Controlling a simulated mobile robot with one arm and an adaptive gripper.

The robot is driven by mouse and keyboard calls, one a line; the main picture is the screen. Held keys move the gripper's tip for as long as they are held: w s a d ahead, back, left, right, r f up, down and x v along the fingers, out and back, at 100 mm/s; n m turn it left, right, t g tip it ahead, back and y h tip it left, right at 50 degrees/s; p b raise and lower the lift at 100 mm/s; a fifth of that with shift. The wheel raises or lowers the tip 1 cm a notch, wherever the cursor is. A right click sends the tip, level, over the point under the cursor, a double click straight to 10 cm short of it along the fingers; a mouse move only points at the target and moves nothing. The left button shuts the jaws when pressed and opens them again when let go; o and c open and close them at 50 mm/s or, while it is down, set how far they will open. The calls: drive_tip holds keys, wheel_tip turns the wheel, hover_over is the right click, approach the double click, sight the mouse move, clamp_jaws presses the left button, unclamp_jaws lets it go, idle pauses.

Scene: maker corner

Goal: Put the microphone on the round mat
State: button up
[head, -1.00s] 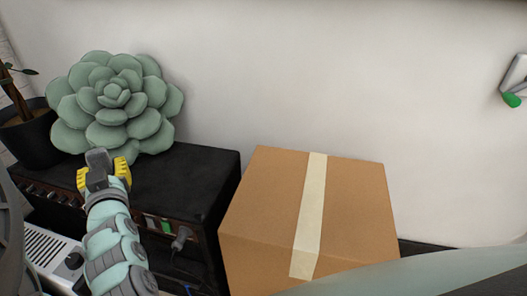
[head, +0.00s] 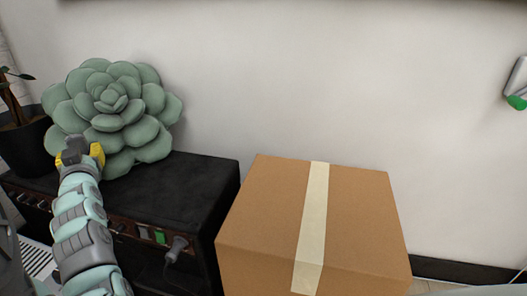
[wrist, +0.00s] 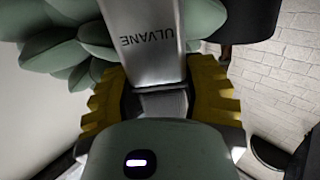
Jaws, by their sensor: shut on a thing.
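My gripper (head: 79,156) is at the left of the head view, in front of the green succulent cushion and above the black cabinet. Its yellow fingers are closed on a silver-grey body lettered ULVANE, which I take to be the microphone (wrist: 150,42). In the wrist view the body runs up from between the fingers (wrist: 160,98) and out of the top of the picture, so its far end is hidden. In the head view only a small grey part of it shows. No round mat shows in either view.
The succulent cushion (head: 118,105) sits on the black cabinet (head: 190,185), close to my gripper. A dark plant pot (head: 25,145) stands at the far left. A taped cardboard box (head: 265,215) stands right of the cabinet. The cabinet top's right part is clear.

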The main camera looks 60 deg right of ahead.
wheel_tip(320, 180, down, 3)
drive_tip(key=shift+f+b, duration=0.1)
drive_tip(key=shift+b, duration=0.55)
drive_tip(key=shift+s, duration=0.1)
drive_tip(key=shift+d+f, duration=0.1)
drive_tip(key=shift+f, duration=0.05)
drive_tip(key=o, duration=1.2)
drive_tip(key=shift+o, duration=0.2)
